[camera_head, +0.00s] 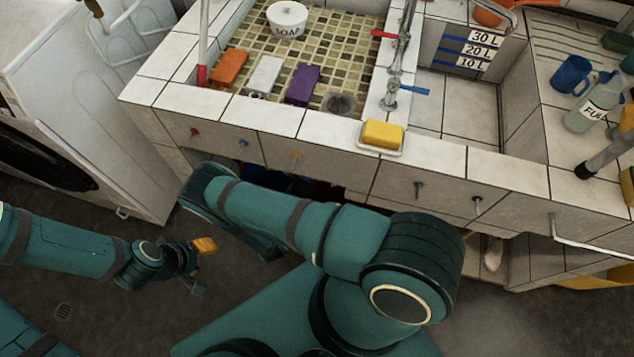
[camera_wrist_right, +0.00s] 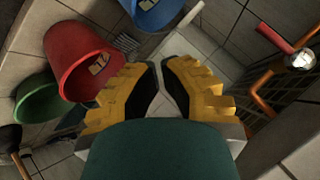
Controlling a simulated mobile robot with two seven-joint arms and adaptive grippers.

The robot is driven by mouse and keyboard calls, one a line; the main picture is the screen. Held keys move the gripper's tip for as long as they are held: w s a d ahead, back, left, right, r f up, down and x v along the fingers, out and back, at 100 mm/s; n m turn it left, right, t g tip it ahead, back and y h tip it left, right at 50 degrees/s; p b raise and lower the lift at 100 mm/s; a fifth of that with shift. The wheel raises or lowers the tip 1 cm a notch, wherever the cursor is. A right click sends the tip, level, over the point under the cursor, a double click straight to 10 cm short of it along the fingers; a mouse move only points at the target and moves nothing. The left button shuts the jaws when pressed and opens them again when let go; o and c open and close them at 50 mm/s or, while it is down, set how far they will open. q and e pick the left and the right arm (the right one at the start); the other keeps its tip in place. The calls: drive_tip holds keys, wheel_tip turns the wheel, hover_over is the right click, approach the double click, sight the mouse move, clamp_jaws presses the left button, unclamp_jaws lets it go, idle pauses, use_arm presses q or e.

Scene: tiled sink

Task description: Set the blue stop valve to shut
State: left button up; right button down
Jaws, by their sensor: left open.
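A blue lever (camera_head: 408,90) sticks out to the right from the metal tap fitting on the sink's divider; I cannot tell whether it is the stop valve. In the right wrist view, a red handle (camera_wrist_right: 264,33) sits by orange pipes, and no blue valve shows clearly there. My left gripper (camera_head: 203,266) is open and empty, low over the floor left of my base. My right gripper (camera_wrist_right: 159,66) shows yellow fingers with their tips almost together and nothing between them. It points under the sink, near buckets; in the head view it is hidden.
A red bucket (camera_wrist_right: 80,62), a blue bucket (camera_wrist_right: 152,12) and a green bucket (camera_wrist_right: 38,98) are near the right gripper. Orange pipes (camera_wrist_right: 262,88) run at right. A yellow sponge (camera_head: 382,134) sits on the ledge.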

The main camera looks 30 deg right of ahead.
drive_tip(key=s+d+r+m+t+h, duration=0.2)
drive_tip(key=s+d+r+m+h, duration=0.1)
drive_tip(key=s+d+r+h, duration=0.7)
use_arm(q)
wheel_tip(320, 180, down, 3)
drive_tip(key=b, duration=0.3)
drive_tip(key=shift+s+d, duration=0.15)
use_arm(e)
drive_tip(key=w+d+f+h, duration=0.1)
drive_tip(key=w+d, duration=0.4)
drive_tip(key=w, duration=0.3)
drive_tip(key=shift+w+d, duration=0.25)
drive_tip(key=shift+d, duration=0.15)
drive_tip(key=shift+f, duration=0.15)
drive_tip(key=shift+f+m, duration=0.2)
drive_tip(key=shift+m, duration=0.6)
